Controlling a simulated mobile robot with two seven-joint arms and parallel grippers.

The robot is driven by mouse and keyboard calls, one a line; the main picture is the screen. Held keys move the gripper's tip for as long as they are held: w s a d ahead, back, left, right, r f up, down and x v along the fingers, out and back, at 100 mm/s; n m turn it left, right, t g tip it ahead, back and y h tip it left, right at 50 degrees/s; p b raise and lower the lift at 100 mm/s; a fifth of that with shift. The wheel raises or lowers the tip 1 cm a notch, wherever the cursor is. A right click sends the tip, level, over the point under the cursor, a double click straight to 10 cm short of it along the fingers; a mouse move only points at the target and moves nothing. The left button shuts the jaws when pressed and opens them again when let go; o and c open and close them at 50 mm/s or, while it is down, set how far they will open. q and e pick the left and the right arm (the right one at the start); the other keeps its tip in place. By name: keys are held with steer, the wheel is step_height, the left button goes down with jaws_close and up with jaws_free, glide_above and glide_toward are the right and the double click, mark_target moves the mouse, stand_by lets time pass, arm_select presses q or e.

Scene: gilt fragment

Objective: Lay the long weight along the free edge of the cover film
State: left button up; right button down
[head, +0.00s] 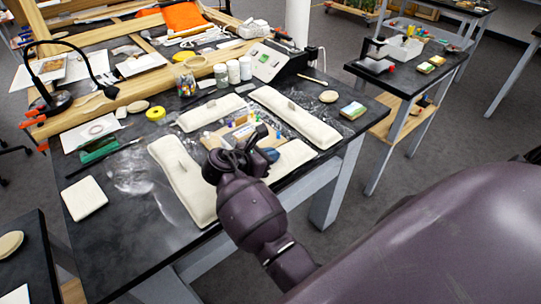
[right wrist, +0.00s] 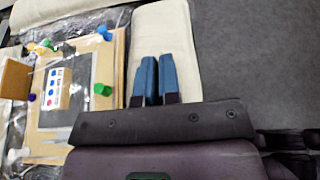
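The long weight (right wrist: 161,28) is a cream padded bar. In the head view its visible end (head: 292,155) lies at the near side of the fragment board; my right gripper (head: 262,152) hides the rest. In the right wrist view the two blue fingers (right wrist: 159,80) are close together over the weight's middle and appear shut on it; the grip point is hidden. The clear cover film (right wrist: 100,20) lies over and around the board (head: 218,137), beside the weight. Whether the weight touches the table all along cannot be told. My left gripper is not in view.
Similar cream weights lie left (head: 183,185), behind (head: 213,112) and right (head: 295,117) of the board. A sponge (head: 352,110) is at the right corner. The table's front left is mostly clear.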

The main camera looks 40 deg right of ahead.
steer(key=shift+f, duration=0.45)
steer(key=c, duration=1.3)
jaws_free()
